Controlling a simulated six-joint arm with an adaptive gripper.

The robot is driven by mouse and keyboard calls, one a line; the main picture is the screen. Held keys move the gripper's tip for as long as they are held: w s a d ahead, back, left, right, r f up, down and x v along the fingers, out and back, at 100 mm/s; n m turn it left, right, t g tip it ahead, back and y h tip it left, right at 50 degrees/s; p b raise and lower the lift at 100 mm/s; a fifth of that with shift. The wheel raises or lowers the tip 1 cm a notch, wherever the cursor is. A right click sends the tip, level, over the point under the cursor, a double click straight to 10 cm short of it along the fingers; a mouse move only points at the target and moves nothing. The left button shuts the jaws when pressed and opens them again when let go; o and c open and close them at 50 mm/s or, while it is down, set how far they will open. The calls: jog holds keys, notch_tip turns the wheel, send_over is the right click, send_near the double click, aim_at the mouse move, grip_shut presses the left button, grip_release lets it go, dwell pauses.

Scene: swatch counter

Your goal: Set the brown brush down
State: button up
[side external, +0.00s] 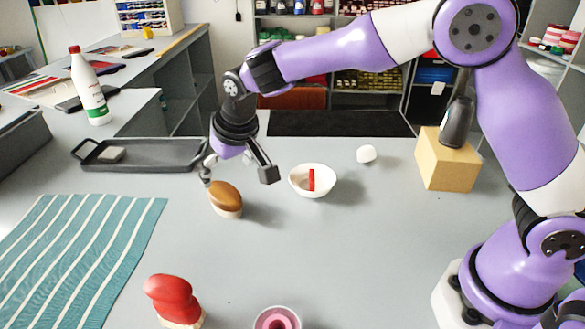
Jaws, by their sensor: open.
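The brown brush (226,194) rests on the grey counter, with its brown back up and its pale bristle side down. It stands to the right of the striped cloth and left of the white bowl. My gripper (238,180) is open just above and behind the brush, with one finger at the left by the brush and the other off to the right. The fingers do not appear to be closed on the brush. Whether the left finger touches it, I cannot tell.
A white bowl (300,188) holding a red item is to the right. A dark tray (180,156) lies behind left, a teal striped cloth (85,235) at left. A red brush (173,298) and a pink-lined cup (277,319) are in front. The counter's middle right is clear.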

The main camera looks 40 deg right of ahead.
jog(key=s+d+r, duration=0.9)
jog(key=s+r, duration=0.1)
jog(key=s, duration=0.1)
jog(key=s+d+f, duration=0.1)
jog(key=s+d, duration=0.1)
jog(key=s, duration=0.4)
jog(key=s+d+t, duration=0.1)
jog(key=s+d, duration=0.1)
jog(key=s, duration=0.4)
jog(key=shift+d+f, duration=0.25)
jog(key=shift+f, duration=0.1)
